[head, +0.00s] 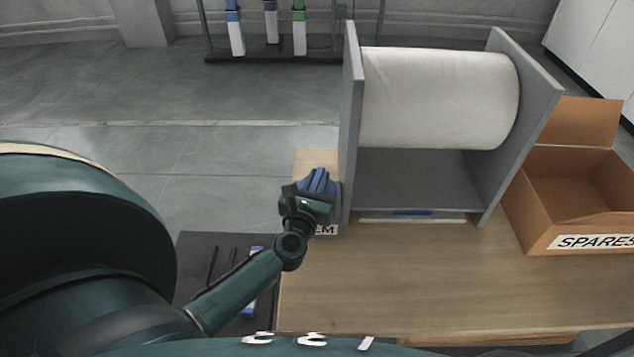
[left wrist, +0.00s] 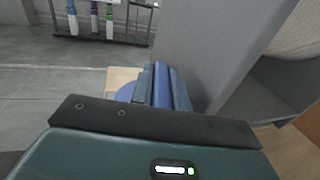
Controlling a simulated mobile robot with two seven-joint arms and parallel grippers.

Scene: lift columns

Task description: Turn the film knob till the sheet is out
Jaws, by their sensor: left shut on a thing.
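The film dispenser (head: 352,120) is a grey frame on the wooden table, holding a large white film roll (head: 440,98). A pale strip (head: 375,219) with a blue mark lies along its front bottom edge; I cannot tell whether it is the sheet. My left gripper (head: 318,182) is at the outer left side of the frame, shut on the blue film knob. In the left wrist view, the blue knob (left wrist: 124,93) shows partly behind the closed fingers (left wrist: 163,86); the rest is hidden. A label ending in "LM" is partly covered by the gripper. My right gripper is out of view.
An open cardboard box (head: 576,240) marked "SPARES" stands right of the dispenser. A rack (head: 270,59) with coloured-top tubes is on the floor behind. A dark mat (head: 196,262) with thin items lies at lower left. The table front (head: 420,285) is clear.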

